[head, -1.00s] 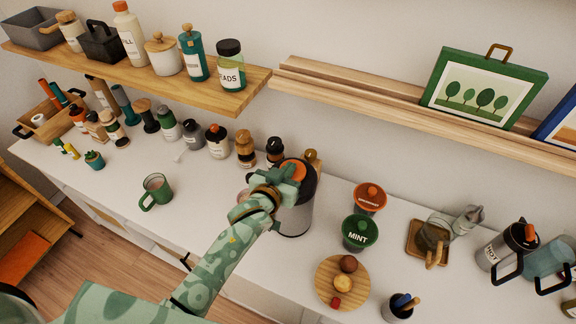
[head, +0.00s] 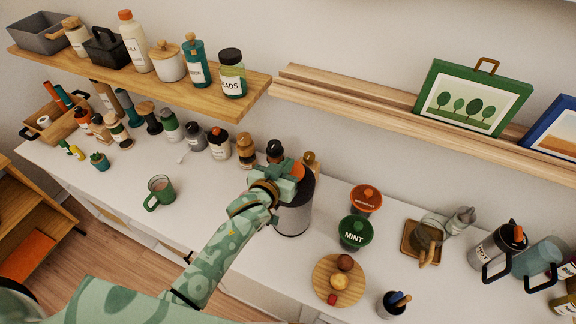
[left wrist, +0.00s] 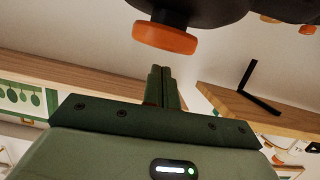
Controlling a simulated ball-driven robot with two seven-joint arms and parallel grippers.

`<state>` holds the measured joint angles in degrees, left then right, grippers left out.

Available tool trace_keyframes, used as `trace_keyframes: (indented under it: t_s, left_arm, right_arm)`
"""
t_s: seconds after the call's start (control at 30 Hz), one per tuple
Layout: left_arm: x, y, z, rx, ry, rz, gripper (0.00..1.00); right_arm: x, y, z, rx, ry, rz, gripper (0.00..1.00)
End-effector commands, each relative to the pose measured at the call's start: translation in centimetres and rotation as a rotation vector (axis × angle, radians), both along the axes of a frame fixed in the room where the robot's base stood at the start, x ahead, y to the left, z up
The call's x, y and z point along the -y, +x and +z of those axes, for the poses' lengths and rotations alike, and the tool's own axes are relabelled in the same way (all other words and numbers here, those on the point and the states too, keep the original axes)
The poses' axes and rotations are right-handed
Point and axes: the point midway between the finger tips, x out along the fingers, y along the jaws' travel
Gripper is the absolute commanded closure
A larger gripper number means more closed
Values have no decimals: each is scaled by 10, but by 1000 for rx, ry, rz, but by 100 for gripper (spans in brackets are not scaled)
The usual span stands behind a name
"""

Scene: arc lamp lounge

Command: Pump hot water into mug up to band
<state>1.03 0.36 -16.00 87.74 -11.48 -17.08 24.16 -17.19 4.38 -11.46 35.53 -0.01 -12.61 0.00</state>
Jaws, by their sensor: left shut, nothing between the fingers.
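A green mug (head: 160,192) stands on the white counter, left of the pump flask (head: 293,212). Its band and fill level cannot be made out. The dark, grey-sided flask stands upright, and its orange top (head: 298,170) is partly hidden by my left gripper (head: 288,176). In the left wrist view an orange disc-shaped button (left wrist: 165,38) juts from a dark body, just beyond the shut, empty fingertips of my left gripper (left wrist: 162,72). My right gripper is not in view.
Several jars and bottles line the counter's back edge; a wooden shelf (head: 150,76) hangs above them. Right of the flask are two lidded tubs, including the green MINT tub (head: 356,233), a round wooden board (head: 322,270) and pitchers. The counter around the mug is clear.

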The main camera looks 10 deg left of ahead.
Motion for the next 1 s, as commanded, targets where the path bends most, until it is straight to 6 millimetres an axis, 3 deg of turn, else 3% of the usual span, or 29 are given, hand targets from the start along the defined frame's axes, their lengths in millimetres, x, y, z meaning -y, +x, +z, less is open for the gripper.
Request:
trace_keyframes:
  t_s: [0.03, 0.2, 0.43, 0.63, 1.0]
  left_arm:
    - [-2, -3, 15, 0, 0, 0, 100]
    - [-10, -45, 18, 1, 0, 0, 100]
    - [-18, -81, 29, 3, -1, -1, 100]
    - [-20, -92, 34, 4, -1, -1, 100]
    - [-20, -93, 34, 5, -1, -1, 100]
  right_arm:
    - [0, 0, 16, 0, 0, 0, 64]
    - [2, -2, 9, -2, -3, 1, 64]
    - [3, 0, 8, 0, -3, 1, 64]
    - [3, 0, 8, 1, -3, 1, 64]
    - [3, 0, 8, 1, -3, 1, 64]
